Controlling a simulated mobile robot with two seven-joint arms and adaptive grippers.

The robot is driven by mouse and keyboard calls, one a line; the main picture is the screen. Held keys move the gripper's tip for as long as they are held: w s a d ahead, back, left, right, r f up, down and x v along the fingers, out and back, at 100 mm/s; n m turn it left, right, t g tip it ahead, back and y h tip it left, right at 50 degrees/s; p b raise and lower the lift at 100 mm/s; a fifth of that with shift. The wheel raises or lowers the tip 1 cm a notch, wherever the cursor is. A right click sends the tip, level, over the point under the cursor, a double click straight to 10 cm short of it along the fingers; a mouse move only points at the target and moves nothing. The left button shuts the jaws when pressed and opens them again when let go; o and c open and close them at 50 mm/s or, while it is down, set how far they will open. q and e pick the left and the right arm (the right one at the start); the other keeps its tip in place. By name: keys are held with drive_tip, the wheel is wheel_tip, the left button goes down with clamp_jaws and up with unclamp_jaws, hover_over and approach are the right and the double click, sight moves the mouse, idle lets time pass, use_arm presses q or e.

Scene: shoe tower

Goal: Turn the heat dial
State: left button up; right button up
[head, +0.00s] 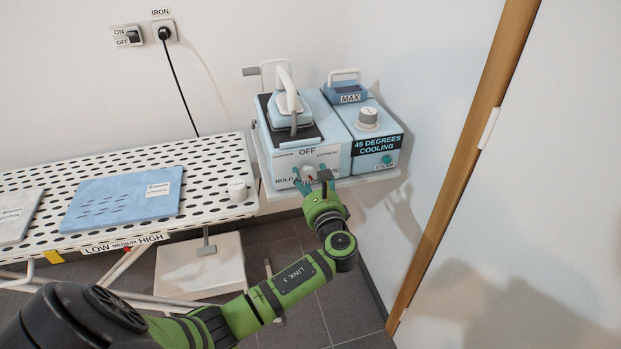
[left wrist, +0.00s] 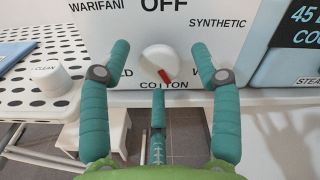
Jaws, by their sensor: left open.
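The heat dial (left wrist: 158,60) is a round white knob on the white front panel (left wrist: 215,45) of the iron station. Its red pointer (left wrist: 158,77) points down toward the word COTTON. OFF stands above the dial and SYNTHETIC at upper right; a label at lower left is partly hidden. My left gripper (left wrist: 160,62) is open, with one teal finger on each side of the dial and a third below it. I cannot tell whether any finger touches it. In the head view, the left gripper (head: 313,178) is in front of the panel and partly covers the dial. My right gripper is not in view.
The iron (head: 289,108) rests on top of the station. A blue-white cooling unit (head: 376,135) stands right beside it. The perforated ironing board (head: 215,155) with a blue cloth (head: 122,198) is at left. The wall and wooden door frame (head: 470,150) bound the right.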

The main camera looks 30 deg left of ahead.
use_arm(q)
drive_tip(key=c, duration=1.1)
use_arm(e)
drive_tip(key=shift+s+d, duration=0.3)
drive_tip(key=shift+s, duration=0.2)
use_arm(q)
drive_tip(key=shift+n, duration=0.3)
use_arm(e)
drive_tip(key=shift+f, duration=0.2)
